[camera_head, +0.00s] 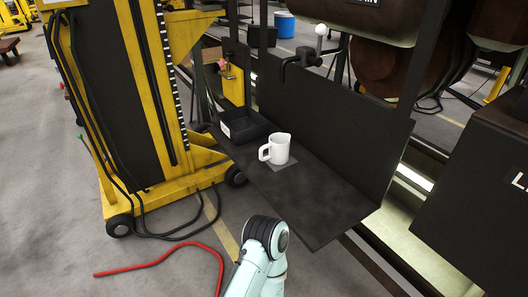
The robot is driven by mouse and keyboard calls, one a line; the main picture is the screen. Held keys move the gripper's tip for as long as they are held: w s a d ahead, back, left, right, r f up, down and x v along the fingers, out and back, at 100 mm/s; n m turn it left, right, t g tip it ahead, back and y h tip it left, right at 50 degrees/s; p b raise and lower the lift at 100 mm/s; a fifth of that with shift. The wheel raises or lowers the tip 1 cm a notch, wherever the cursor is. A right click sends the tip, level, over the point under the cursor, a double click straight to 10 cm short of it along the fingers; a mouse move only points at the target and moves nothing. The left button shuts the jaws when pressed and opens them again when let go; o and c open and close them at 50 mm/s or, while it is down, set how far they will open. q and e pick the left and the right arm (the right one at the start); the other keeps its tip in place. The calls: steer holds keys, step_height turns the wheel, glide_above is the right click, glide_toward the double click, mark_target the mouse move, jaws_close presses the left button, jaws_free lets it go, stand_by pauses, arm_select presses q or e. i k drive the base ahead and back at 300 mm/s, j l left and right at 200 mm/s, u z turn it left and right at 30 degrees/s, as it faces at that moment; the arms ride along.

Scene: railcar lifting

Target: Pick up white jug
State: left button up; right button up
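The white jug (278,149) stands upright on a dark metal shelf (318,208). Its handle points left and its spout is at the top right. A grey square patch lies under and beside the jug. A pale arm link of mine with a dark ringed joint comes in from the bottom centre, in front of and below the shelf, apart from the jug. Neither of my grippers shows in this view.
The dark back panel (330,125) rises along the shelf's far side. A yellow wheeled lifting jack (180,185) stands left. A red hose (160,258) lies on the floor.

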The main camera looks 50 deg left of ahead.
mark_target(274, 151)
steer(key=u, duration=1.55)
steer(key=j+z, duration=0.2)
